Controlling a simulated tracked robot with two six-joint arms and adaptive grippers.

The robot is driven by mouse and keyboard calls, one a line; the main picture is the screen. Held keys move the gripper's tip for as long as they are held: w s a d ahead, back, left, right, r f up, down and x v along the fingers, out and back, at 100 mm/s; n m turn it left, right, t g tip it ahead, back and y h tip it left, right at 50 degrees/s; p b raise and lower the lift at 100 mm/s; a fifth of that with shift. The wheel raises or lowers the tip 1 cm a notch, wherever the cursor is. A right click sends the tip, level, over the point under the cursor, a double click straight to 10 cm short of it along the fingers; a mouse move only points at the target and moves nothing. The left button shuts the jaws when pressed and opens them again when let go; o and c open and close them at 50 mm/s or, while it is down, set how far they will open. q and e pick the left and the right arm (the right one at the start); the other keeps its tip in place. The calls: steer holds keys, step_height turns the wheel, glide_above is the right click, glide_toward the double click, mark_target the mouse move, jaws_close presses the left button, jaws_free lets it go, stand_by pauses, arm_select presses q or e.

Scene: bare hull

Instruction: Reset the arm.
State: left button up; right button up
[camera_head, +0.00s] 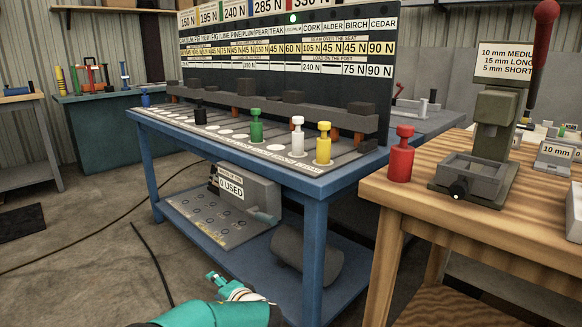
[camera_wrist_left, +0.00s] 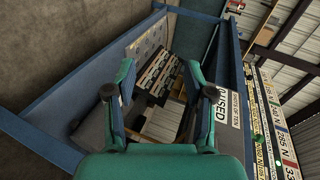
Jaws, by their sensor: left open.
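My left arm (camera_head: 205,314) shows in teal at the bottom of the head view. Its gripper (camera_head: 222,283) points up and away, low in front of the blue bench, and looks small there. In the left wrist view the two teal fingers of my left gripper (camera_wrist_left: 160,78) stand wide apart with nothing between them. Behind them show the blue bench frame and its lower shelf. My right gripper is in neither view.
The blue bench (camera_head: 310,184) carries black, green, white and yellow pegs. Its lower shelf (camera_head: 190,222) holds a grey box (camera_head: 249,203) and a grey cylinder (camera_head: 306,258). A wooden table (camera_head: 470,225) with a red peg (camera_head: 400,160) stands right. Open floor (camera_head: 90,225) lies left.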

arm_select(q)
steer(key=s+a+f+n+g+h, duration=0.1)
steer(key=s+a+f+g+h, duration=0.15)
steer(key=s+f, duration=0.5)
steer(key=s+a+f+g+h, duration=0.1)
steer(key=s+f+g, duration=0.3)
steer(key=s+f, duration=0.35)
steer(key=s+a+f+n+g+h, duration=0.1)
steer(key=s+a+f+g, duration=0.15)
steer(key=s+f, duration=0.45)
steer(key=s+d+f+n+g+h, duration=0.25)
steer(key=s+d+n+h, duration=0.35)
steer(key=s, duration=0.5)
steer(key=s+d+f+n+g+h, duration=0.1)
steer(key=s+d+f+n+h, duration=0.15)
steer(key=s+d, duration=0.65)
step_height(320, 180, up, 37)
steer(key=w+a+t+p, duration=0.2)
steer(key=p, duration=3.5)
steer(key=shift+a+f, duration=0.15)
steer(key=shift+a, duration=0.05)
